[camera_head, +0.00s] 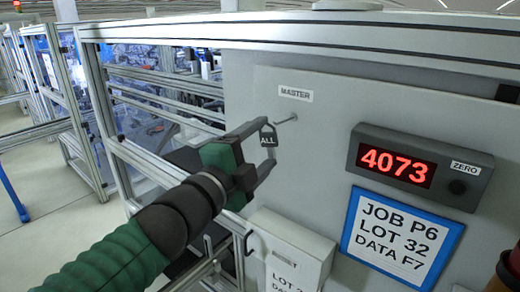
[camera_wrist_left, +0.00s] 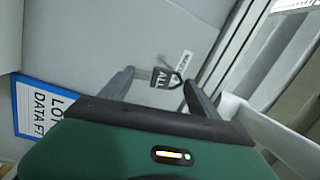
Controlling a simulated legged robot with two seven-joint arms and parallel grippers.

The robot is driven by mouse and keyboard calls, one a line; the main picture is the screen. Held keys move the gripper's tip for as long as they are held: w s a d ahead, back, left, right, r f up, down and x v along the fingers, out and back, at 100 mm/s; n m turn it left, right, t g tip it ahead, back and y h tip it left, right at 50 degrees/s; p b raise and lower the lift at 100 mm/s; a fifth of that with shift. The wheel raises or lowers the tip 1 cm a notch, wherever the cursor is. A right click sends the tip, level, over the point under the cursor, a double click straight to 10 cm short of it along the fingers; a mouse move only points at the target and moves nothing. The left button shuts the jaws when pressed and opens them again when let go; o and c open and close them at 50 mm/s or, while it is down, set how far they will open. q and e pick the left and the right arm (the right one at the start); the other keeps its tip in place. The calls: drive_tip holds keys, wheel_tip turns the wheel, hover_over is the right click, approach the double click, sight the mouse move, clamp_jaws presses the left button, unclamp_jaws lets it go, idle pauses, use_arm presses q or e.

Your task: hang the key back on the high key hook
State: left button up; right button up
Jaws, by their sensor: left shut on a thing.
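The key (camera_head: 268,137) has a dark tag marked "ALL" with a loop at its top. My left gripper (camera_head: 268,143) is shut on it, with one finger on each side. The key also shows between the fingers in the left wrist view (camera_wrist_left: 163,77). The high key hook (camera_head: 287,120) is a thin peg on the grey panel, below the "MASTER" label (camera_head: 296,94). The key's loop is close to the peg's left end; I cannot tell whether they touch. My right gripper is out of view.
A red display (camera_head: 397,165) reading 4073 and a blue-framed job card (camera_head: 403,238) are on the panel to the right. A lower box (camera_head: 291,245) with a dark hook (camera_head: 248,242) stands below the gripper. Metal rails (camera_head: 160,170) run at the left.

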use_arm(q)
drive_tip(key=shift+w+a+f, duration=0.1)
drive_tip(key=shift+w+a, duration=0.25)
drive_tip(key=shift+w, duration=0.7)
drive_tip(key=w+d, duration=0.1)
drive_tip(key=w+d+b, duration=0.1)
drive_tip(key=d, duration=0.1)
drive_tip(key=shift+w+d+f, duration=0.15)
drive_tip(key=shift+w+d, duration=0.05)
drive_tip(key=shift+d, duration=0.05)
drive_tip(key=shift+w+d+f, duration=0.2)
drive_tip(key=shift+w+f, duration=0.1)
drive_tip(key=shift+w, duration=0.05)
drive_tip(key=shift+w+a+f+b, duration=0.15)
drive_tip(key=shift+a+b, duration=0.1)
drive_tip(key=shift+b, duration=0.2)
drive_tip(key=shift+a, duration=0.15)
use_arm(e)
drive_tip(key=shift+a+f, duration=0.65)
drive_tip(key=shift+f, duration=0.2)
